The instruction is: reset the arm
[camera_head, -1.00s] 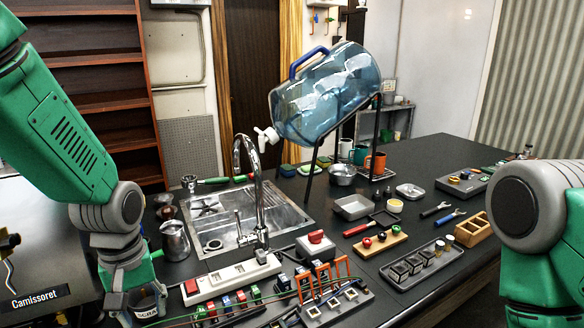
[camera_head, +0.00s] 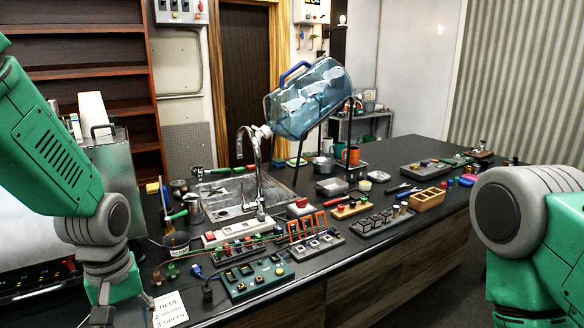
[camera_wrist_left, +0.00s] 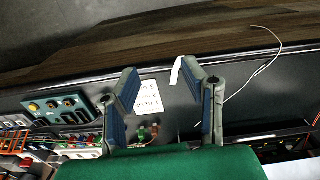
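My left arm (camera_head: 60,160) comes in from the left in the head view, bent downward at its grey joint. My left gripper (camera_head: 100,318) hangs at the bottom left edge of the head view, partly cut off. In the left wrist view my left gripper (camera_wrist_left: 159,72) has its two blue-padded fingers spread wide, with nothing between them. A white note (camera_wrist_left: 148,95) lies on the surface below the fingers. My right arm (camera_head: 525,215) shows as a green and grey link at the right; its gripper is out of view.
A dark cup (camera_head: 176,246) stands on the black counter (camera_head: 420,155) near my left arm. A green board (camera_head: 250,278), a power strip (camera_head: 228,231) and a sink (camera_head: 222,198) lie beyond. A blue water bottle (camera_head: 308,98) rests tilted on a stand. The floor right of the counter is open.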

